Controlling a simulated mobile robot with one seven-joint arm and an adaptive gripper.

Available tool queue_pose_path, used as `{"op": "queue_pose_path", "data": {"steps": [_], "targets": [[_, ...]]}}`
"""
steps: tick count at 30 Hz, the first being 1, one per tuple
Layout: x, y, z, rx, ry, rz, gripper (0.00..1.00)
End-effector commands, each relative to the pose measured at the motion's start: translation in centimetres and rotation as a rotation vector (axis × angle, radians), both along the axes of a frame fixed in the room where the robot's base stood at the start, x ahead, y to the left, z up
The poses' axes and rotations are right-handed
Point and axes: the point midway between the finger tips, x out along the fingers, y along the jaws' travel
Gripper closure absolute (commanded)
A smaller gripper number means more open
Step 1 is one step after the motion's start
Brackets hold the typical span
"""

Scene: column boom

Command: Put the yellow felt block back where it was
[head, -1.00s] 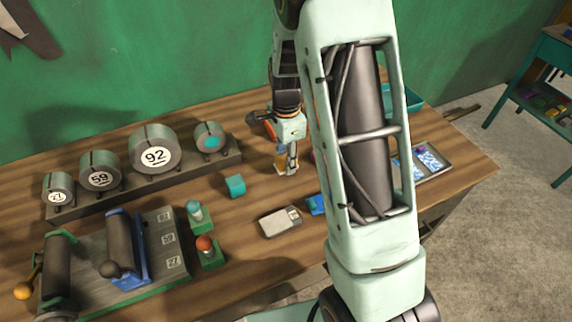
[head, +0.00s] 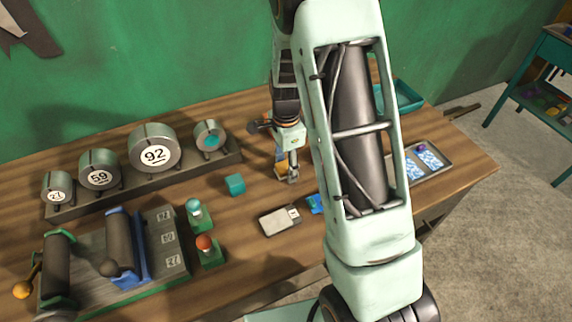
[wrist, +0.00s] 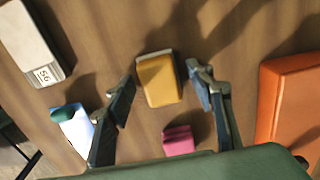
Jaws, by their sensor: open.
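The yellow felt block (wrist: 160,82) stands on the wooden bench between my gripper's fingers in the wrist view, with a visible gap to each finger. In the head view the yellow block (head: 280,158) is partly hidden by my gripper (head: 287,176), which points down at the bench behind the grey box. My gripper (wrist: 160,88) is open in the wrist view, its fingers on either side of the block. Whether the fingertips touch the bench is not clear.
A pink block (wrist: 178,140) lies close to my gripper, with an orange box (wrist: 285,112) to the right. A teal cube (head: 235,185), a grey box (head: 279,221) and a small blue item (head: 315,204) are nearby. Numbered rollers (head: 154,150) line the back left. A tray (head: 440,172) stands right.

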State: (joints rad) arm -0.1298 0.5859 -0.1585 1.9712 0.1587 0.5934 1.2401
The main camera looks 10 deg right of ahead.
Motion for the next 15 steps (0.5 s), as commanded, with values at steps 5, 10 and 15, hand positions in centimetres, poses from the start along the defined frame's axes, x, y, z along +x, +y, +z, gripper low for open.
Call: {"op": "queue_pose_path", "data": {"steps": [5, 10, 15], "targets": [[0.1, 0.0, 1.4, 0.001, -0.003, 0.001, 0.51], [0.2, 0.0, 4.8, 0.000, -0.007, 0.000, 0.51], [0.1, 0.0, 8.5, 0.000, -0.006, 0.001, 0.51]]}}
